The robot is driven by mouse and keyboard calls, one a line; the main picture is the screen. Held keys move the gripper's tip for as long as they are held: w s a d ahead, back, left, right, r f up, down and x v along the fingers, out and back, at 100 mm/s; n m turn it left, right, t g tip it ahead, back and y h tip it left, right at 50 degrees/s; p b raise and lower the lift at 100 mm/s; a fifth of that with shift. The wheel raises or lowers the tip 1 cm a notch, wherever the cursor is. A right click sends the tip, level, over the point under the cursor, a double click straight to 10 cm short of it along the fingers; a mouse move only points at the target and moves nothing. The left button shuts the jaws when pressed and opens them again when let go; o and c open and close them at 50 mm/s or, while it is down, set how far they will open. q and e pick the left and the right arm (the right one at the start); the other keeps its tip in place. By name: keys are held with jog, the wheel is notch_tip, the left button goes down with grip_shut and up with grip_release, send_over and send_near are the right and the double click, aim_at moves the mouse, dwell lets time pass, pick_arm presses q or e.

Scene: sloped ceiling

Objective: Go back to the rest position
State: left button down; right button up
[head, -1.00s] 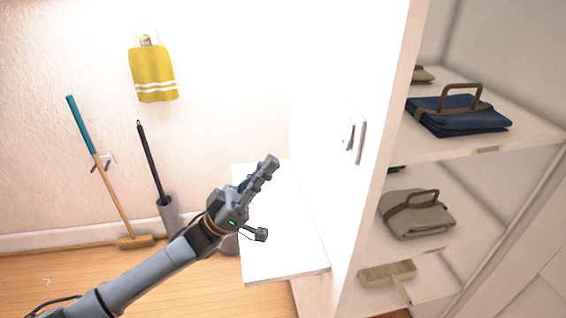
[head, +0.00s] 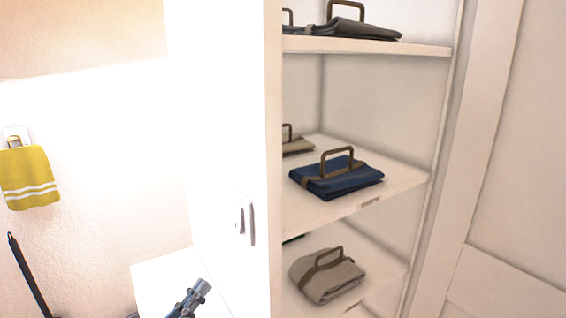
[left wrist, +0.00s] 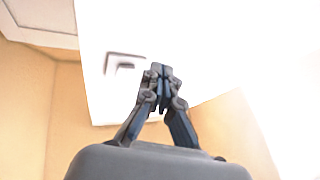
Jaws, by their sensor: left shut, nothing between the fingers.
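My left gripper (head: 198,292) is at the bottom of the head view, left of the tall white panel. It is shut and empty, in front of the low white shelf board (head: 160,272). The left wrist view shows its fingers (left wrist: 161,72) together, with a bright white surface (left wrist: 205,40) beyond them and nothing between them. Most of my left arm is below the head view. My right gripper is not in either current view.
A white shelf unit (head: 400,183) at right holds a folded blue cloth bundle (head: 335,180) and a beige one (head: 325,280). A yellow towel (head: 29,178) hangs at left above a black-handled tool (head: 30,275).

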pick_arm(q)
jog(key=s+f+n+g+y, duration=0.1)
jog(key=s+f+g+y, duration=0.3)
jog(key=f, duration=0.5)
jog(key=s+f+n+g+y, duration=0.25)
jog(key=f+y, duration=0.25)
jog(key=f, duration=0.3)
jog(key=s+a+f+g+y, duration=0.2)
jog(key=s+f+g, duration=0.2)
jog(key=s, duration=0.5)
jog(key=s+a+f+g+y, duration=0.15)
jog(key=s+f+g, duration=0.3)
jog(key=s, duration=0.45)
notch_tip(320, 180, down, 27)
jog(key=s+g, duration=0.2)
jog(key=s+a+f+m+g, duration=0.1)
jog(key=s+a+f, duration=0.2)
jog(key=s+f, duration=1.2)
jog(key=shift+s, duration=0.9)
